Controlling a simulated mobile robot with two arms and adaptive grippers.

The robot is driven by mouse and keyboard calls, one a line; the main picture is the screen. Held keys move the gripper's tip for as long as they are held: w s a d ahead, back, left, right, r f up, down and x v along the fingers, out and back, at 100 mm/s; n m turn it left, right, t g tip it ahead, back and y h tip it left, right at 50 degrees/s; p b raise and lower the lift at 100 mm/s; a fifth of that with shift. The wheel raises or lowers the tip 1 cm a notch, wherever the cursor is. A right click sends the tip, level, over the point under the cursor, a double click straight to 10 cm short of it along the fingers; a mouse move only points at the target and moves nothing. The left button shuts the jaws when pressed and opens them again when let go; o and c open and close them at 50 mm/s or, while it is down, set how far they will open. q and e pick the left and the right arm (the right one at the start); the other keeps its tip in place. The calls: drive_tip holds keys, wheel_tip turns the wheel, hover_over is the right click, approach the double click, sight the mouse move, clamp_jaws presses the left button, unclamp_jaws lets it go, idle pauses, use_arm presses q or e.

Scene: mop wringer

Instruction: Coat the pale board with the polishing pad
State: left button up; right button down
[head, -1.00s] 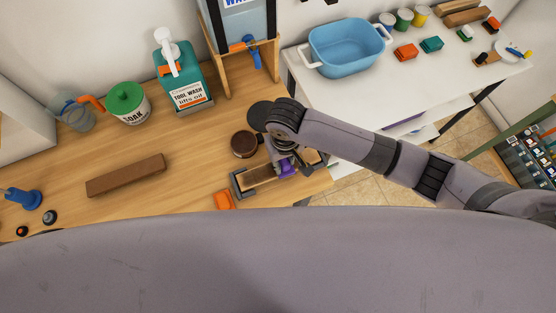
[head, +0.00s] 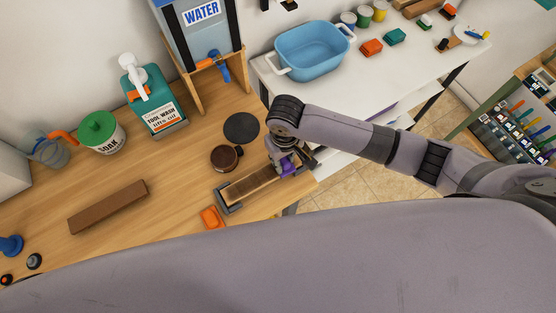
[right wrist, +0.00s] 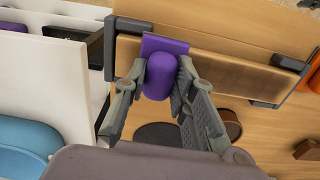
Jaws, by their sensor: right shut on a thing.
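The board (head: 250,186) lies on the near right part of the bench between dark end brackets (head: 227,201). It looks mid-brown in the head view and tan-brown in the right wrist view (right wrist: 225,70). The purple polishing pad (right wrist: 160,75) is between the fingers of my right gripper (right wrist: 160,82), which is shut on it. The pad's flat purple plate is over the board toward one end bracket (right wrist: 128,27); I cannot tell whether it touches. In the head view my right gripper (head: 287,164) partly hides the pad and the board's right end. My left gripper is not in view.
A round brown-topped tin (head: 226,158) and a dark disc (head: 241,127) lie behind the board. An orange block (head: 211,217) is close to its left bracket. A brown bar (head: 108,206) lies farther left. The white table (head: 290,92) holds a blue basin (head: 312,54).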

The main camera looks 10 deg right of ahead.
drive_tip(key=shift+w+d, duration=0.2)
drive_tip(key=shift+d, duration=0.45)
drive_tip(key=shift+w+d, duration=0.25)
drive_tip(key=shift+d, duration=0.35)
drive_tip(key=shift+w+d, duration=0.2)
drive_tip(key=shift+d, duration=0.45)
drive_tip(key=shift+r, duration=0.1)
drive_tip(key=shift+a+r, duration=0.1)
drive_tip(key=shift+r, duration=3.4)
